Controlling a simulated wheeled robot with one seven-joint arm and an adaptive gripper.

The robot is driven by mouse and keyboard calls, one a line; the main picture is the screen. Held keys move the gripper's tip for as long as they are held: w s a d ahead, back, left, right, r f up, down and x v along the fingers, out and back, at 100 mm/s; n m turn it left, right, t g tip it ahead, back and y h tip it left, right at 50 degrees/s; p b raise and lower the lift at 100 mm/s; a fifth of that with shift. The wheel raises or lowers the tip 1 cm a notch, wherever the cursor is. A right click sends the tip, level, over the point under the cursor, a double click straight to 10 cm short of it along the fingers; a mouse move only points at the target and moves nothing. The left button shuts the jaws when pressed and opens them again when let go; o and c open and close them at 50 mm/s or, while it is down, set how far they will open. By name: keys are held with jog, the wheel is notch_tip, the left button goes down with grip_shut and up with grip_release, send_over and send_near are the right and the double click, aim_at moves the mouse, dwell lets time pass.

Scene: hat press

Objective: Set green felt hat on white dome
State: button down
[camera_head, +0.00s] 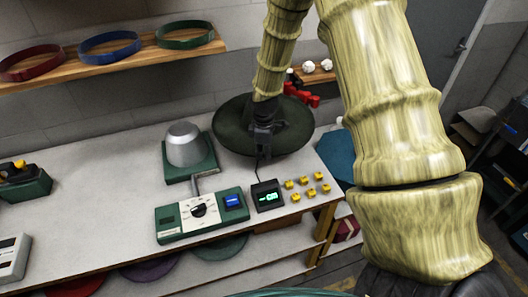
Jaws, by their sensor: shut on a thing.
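The green felt hat (237,139) is a wide dark green disc at the right end of the bench. My gripper (264,140) is dark and is shut on it, in front of its middle. The arm and gripper hide part of the hat, and I cannot tell how high it is above the bench. The dome (187,145) looks pale grey, stands on a green square base left of the hat, and is bare. The hat is to the right of the dome and apart from it.
A control box with a dial (200,213), a small display (267,196) and several yellow pieces (304,189) lie in front. Hat bands, one of them blue (109,42), sit on a wall shelf (140,56). The bench (90,185) left of the dome is partly clear.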

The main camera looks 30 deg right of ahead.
jog(key=shift+f+b, duration=1.9)
jog(key=shift+f, duration=1.85)
jog(key=shift+f+b, duration=0.35)
jog(key=shift+f, duration=0.5)
jog(key=c, duration=1.5)
grip_release()
jog(key=shift+s+r, duration=0.15)
jog(key=shift+r, duration=5.8)
